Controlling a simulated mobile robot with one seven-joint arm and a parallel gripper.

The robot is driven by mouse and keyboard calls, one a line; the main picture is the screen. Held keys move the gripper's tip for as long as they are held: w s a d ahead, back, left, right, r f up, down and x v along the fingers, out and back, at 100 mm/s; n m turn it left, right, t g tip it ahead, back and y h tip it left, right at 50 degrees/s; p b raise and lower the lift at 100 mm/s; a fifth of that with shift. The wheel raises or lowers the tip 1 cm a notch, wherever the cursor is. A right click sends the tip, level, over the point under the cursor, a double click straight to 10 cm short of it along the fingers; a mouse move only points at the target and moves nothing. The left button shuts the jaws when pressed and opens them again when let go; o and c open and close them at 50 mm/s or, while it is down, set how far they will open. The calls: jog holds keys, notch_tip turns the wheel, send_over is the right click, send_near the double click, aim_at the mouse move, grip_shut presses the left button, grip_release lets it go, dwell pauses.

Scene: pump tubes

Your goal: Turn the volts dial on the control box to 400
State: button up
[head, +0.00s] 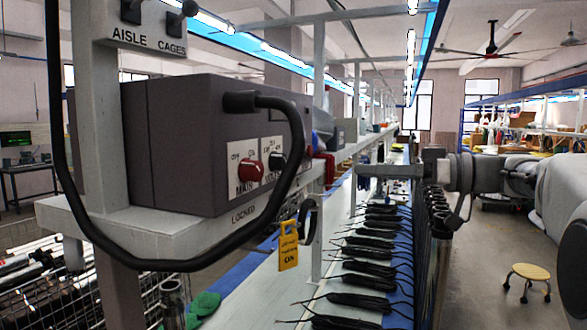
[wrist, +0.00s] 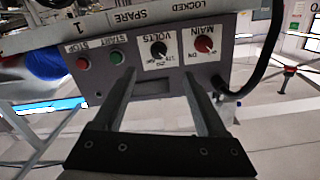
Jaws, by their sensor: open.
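The grey control box (head: 185,140) stands on a pale shelf at the left of the head view. It shows upside down in the wrist view (wrist: 235,70). Its black volts dial (wrist: 160,56) sits on a white plate marked VOLTS. In the head view the dial (head: 278,160) is partly hidden by the black cable. Its small numbers and pointer setting are too small to read surely. My gripper (wrist: 159,76) is open and empty. In the wrist view its fingers reach towards the panel, with the dial between and beyond their tips, apparently untouched.
The red MAIN knob (wrist: 204,44) is beside the volts dial. Green (wrist: 117,57) and red (wrist: 83,63) buttons sit on its other side. A thick black cable (head: 298,140) loops before the box. A yellow tag (head: 288,245) hangs below the shelf.

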jog(key=p, duration=0.4)
send_near(286, 162)
jog(key=shift+n, duration=0.3)
jog(key=x, duration=0.9)
jog(key=shift+w+a, duration=0.15)
jog(key=shift+a, duration=0.05)
grip_shut()
